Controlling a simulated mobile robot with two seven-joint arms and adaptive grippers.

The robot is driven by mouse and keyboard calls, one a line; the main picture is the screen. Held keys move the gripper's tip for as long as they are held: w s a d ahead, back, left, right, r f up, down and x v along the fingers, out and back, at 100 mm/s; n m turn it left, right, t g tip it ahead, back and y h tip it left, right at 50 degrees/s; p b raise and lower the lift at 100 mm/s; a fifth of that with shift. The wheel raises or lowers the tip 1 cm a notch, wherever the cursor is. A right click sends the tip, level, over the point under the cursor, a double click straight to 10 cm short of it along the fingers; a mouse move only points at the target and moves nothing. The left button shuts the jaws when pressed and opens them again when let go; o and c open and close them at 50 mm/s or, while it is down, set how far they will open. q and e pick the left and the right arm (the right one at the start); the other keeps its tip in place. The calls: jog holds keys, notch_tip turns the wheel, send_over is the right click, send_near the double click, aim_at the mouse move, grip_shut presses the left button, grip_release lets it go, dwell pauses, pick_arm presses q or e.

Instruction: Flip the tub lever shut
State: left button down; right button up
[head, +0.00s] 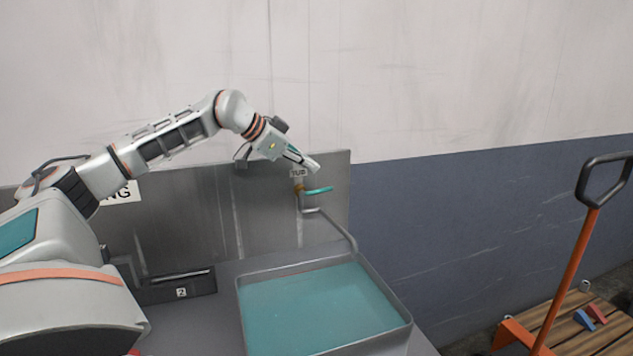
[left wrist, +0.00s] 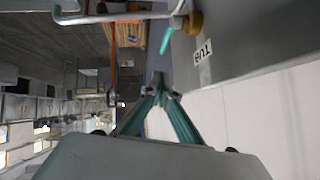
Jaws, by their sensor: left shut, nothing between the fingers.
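The tub lever (head: 319,190) is a small teal handle on a brass valve (head: 298,188) below the TUB label (head: 298,173). It sticks out to the right in the head view. In the left wrist view the lever (left wrist: 168,38) shows near the top, beside the brass valve (left wrist: 193,22). My left gripper (head: 313,165) is shut and empty, just above the lever and apart from it. Its closed fingertips also show in the left wrist view (left wrist: 160,86). My right gripper is out of view.
A bent grey pipe (head: 335,225) runs from the valve above the tub (head: 408,322), which holds teal liquid. A steel backsplash (head: 250,215) stands behind. A black holder marked 2 (head: 195,285) is left of the tub. A wooden cart (head: 560,325) with an orange handle is at right.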

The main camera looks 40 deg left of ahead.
aim_at(323, 189)
pick_arm(q)
notch_tip(323, 189, down, 6)
jog(key=w, duration=0.3)
jog(key=shift+r, duration=0.2)
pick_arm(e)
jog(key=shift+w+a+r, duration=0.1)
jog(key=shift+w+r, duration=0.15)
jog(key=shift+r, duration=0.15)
pick_arm(q)
jog(key=shift+w+f, duration=0.1)
jog(key=shift+f, duration=0.55)
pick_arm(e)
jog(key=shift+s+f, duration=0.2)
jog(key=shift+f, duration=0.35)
pick_arm(q)
jog(key=shift+d+f, duration=0.1)
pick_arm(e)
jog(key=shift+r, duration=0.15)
